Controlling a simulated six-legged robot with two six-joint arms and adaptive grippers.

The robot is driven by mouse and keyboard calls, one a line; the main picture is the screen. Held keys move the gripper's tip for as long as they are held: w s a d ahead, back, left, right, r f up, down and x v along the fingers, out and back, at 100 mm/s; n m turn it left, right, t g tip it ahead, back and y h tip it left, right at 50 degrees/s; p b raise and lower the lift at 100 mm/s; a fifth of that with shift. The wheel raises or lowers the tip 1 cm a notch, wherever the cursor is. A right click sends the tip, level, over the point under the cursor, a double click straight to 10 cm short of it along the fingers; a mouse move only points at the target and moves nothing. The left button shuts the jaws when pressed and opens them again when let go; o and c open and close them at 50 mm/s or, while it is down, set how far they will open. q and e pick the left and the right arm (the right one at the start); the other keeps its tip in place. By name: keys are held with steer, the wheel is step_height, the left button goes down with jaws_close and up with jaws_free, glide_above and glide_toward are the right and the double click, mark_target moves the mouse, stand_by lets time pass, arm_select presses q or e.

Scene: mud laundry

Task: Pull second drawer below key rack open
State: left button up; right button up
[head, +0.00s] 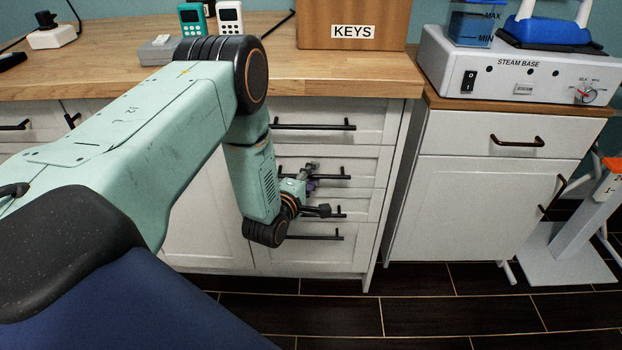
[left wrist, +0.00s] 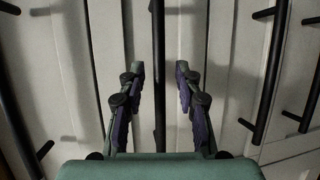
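The key rack (head: 352,15), a wooden box labelled KEYS, stands on the counter. Below it is a stack of white drawers with black bar handles. The second drawer (head: 368,168) looks closed; its handle (head: 335,177) is partly hidden by my left gripper (head: 312,185). In the left wrist view, my left gripper (left wrist: 158,82) is open, with its two fingers on either side of a dark bar handle (left wrist: 158,40). Gaps show between the bar and both fingers. My right gripper is not in view.
The top drawer handle (head: 315,126) is above my gripper and the bottom handle (head: 322,237) below. A white cabinet (head: 480,190) with the steam base (head: 510,75) stands right. The dark tiled floor (head: 420,310) in front of the drawers is clear.

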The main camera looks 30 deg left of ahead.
arm_select(q)
steer(key=shift+a, duration=0.1)
steer(key=shift+c, duration=0.4)
jaws_close()
stand_by(0.3)
